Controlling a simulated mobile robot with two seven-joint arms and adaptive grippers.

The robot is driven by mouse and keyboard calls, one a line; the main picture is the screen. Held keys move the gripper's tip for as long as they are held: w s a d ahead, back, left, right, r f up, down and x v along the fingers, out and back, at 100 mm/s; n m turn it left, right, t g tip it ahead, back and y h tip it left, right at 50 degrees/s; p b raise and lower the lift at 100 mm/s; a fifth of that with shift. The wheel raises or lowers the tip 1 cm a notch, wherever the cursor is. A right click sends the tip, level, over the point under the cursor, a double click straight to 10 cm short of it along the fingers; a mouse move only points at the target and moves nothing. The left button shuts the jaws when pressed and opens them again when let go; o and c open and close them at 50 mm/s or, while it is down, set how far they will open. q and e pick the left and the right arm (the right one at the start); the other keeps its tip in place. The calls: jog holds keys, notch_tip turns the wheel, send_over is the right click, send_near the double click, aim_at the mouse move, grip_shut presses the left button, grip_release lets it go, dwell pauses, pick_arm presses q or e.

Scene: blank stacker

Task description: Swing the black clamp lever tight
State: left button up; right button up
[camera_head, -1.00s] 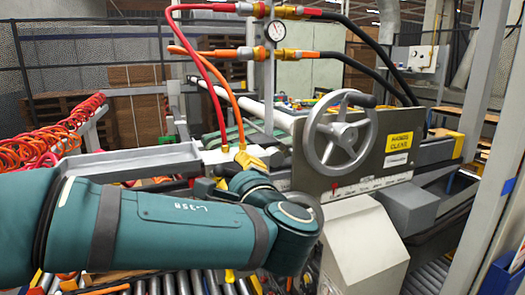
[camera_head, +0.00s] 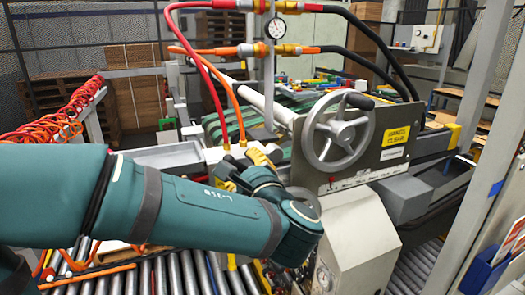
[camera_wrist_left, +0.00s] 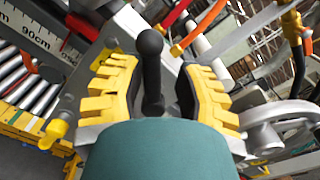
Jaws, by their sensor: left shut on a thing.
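The black clamp lever (camera_wrist_left: 151,72), a round-knobbed rod, stands between the yellow-padded fingers of my left gripper (camera_wrist_left: 158,85) in the left wrist view. The left gripper is shut on it, with its knob showing beyond the finger pads. In the head view my left gripper (camera_head: 245,168) is at the machine, left of the grey handwheel and below the red and orange hoses. My wrist and arm hide most of the lever and its base there. My right gripper is not in view.
The handwheel (camera_head: 339,133) and its panel with a yellow label (camera_head: 397,137) stand close to the right of my left gripper. A red hose (camera_head: 212,88) and an orange hose (camera_head: 232,98) come down just behind it. Rollers (camera_head: 180,275) run below my arm.

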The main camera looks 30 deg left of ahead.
pick_arm(q)
jog(key=w+d+m, duration=0.1)
jog(key=m, duration=0.2)
jog(key=w+m, duration=0.1)
jog(key=m, duration=0.2)
jog(key=w+d+r+m, duration=0.1)
jog(key=m, duration=0.2)
jog(key=shift+d, duration=0.3)
jog(key=shift+s, duration=0.1)
jog(key=v, duration=0.9)
dwell(0.5)
